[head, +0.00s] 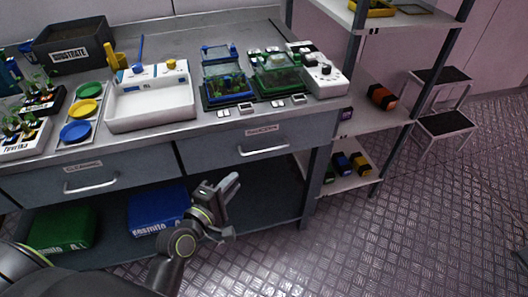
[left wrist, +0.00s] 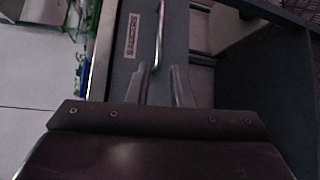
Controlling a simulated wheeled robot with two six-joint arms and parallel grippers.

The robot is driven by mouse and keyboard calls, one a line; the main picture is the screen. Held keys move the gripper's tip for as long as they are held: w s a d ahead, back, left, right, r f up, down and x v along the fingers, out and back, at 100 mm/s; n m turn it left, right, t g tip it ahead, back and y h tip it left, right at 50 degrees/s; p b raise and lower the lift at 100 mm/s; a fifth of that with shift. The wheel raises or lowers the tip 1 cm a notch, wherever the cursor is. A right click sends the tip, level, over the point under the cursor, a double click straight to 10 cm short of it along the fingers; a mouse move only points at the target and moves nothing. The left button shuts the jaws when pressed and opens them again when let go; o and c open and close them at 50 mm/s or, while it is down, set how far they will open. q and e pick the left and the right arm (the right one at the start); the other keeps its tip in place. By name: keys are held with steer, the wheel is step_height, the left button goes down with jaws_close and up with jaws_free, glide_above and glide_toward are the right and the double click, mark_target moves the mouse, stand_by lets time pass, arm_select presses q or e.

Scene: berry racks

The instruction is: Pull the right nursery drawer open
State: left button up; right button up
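The right drawer (head: 215,151) is a grey front under the bench top, with a small label and a metal bar handle (head: 264,151). It looks shut, about flush with the left drawer. My left gripper (head: 231,186) is in front of and below the right drawer in the head view. My right gripper is not in view.
The left drawer (head: 100,177) is labelled for cleaning. Green (head: 62,229) and blue (head: 158,210) boxes lie on the lower shelf. An open rack (head: 366,122) stands right; the floor in front is clear.

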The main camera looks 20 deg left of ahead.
mark_target(262, 152)
arm_select(q)
steer(key=x, duration=1.5)
steer(key=shift+w+f, duration=0.1)
steer(key=shift+w, duration=0.25)
jaws_close()
